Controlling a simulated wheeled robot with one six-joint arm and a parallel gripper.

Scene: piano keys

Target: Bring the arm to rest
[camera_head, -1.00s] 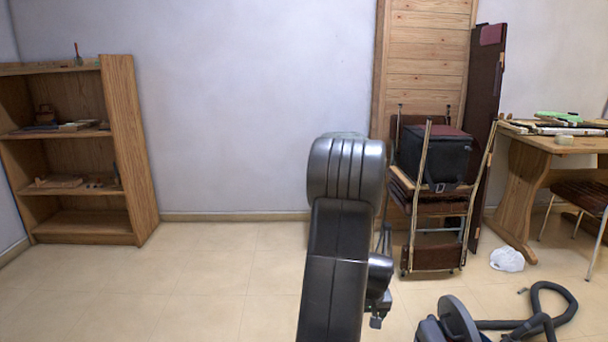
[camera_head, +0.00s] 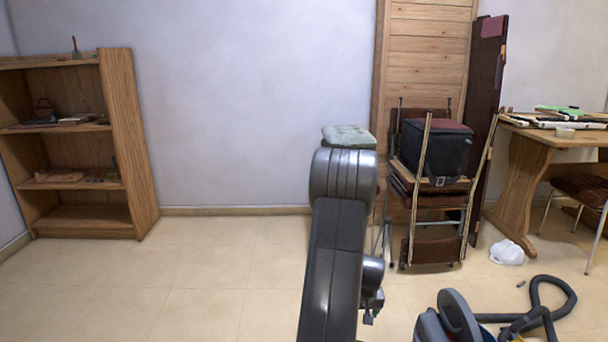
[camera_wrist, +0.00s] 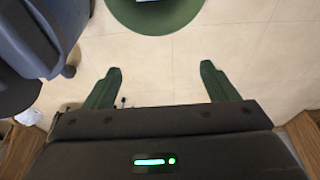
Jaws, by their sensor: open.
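My gripper (camera_wrist: 160,85) shows in the wrist view with its two dark green fingers spread wide apart. Nothing is between the fingers; pale floor tiles lie beyond them. In the head view my arm stands in the lower middle, bent, with its dark upper links in front of the wall and floor. The gripper itself is mostly hidden behind the arm there.
A wooden shelf (camera_head: 128,150) stands at the left. Stacked chairs with a black bag (camera_head: 436,150), a wooden table (camera_head: 520,190) and a vacuum cleaner (camera_head: 455,318) are at the right. A stool with a greenish cushion (camera_head: 349,135) stands behind my arm. Floor at left is clear.

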